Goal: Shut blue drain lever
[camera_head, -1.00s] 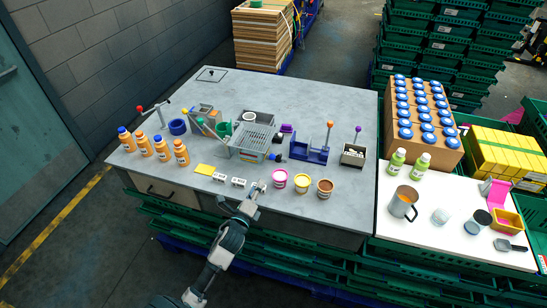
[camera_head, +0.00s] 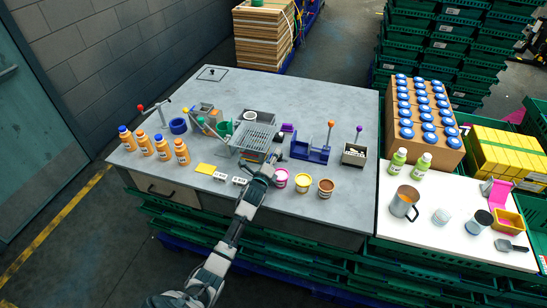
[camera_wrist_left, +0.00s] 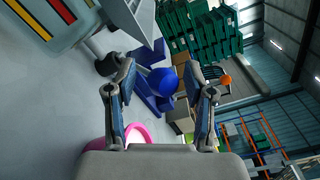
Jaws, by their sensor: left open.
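The blue drain lever shows in the left wrist view as a round blue knob (camera_wrist_left: 163,82), beside a dark fitting (camera_wrist_left: 107,64) on the grey drain unit (camera_wrist_left: 85,18). In the head view the drain unit (camera_head: 253,140) stands mid-table, and my gripper hides most of the lever at its front right corner. My left gripper (camera_head: 272,160) is at that corner. In the left wrist view its two fingers (camera_wrist_left: 160,72) are apart, with the knob seen in the gap between them. I cannot tell whether they touch it. My right gripper is not in view.
Pink (camera_head: 281,178), yellow (camera_head: 302,183) and brown (camera_head: 325,188) jars stand close to the right of my left gripper. A blue stand (camera_head: 311,152) is behind them. White labelled blocks (camera_head: 220,176) lie to the left. The table's back (camera_head: 310,95) is clear.

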